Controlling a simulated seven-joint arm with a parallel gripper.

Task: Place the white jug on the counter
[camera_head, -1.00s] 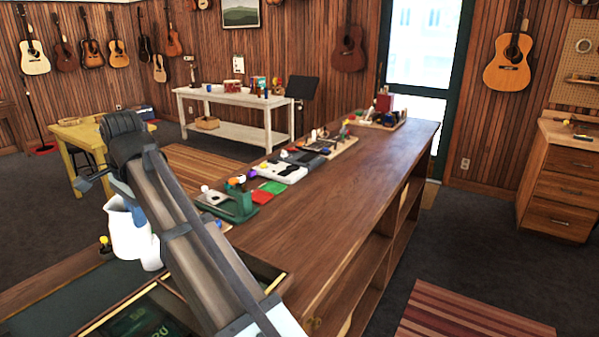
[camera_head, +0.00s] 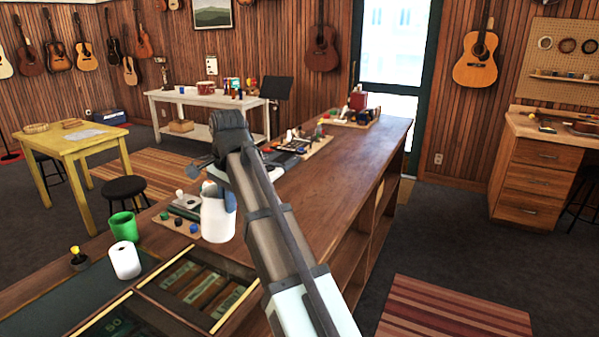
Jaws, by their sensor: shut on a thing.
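The white jug (camera_head: 217,217) hangs upright below the end of my arm, left of the picture's middle. My gripper (camera_head: 214,178) is shut on the jug near its top; the arm partly hides the fingers. The long brown wooden counter (camera_head: 345,165) runs from the lower left to the back right. The jug shows in front of the counter's left part. I cannot tell whether its base touches the surface or is above it.
A green cup (camera_head: 123,226), a white roll (camera_head: 124,261) and a small dark pot (camera_head: 78,259) stand at the counter's near left. Glass-topped display compartments (camera_head: 196,288) lie near them. Tools and small parts (camera_head: 290,145) line the far-left edge. The counter's right side is clear.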

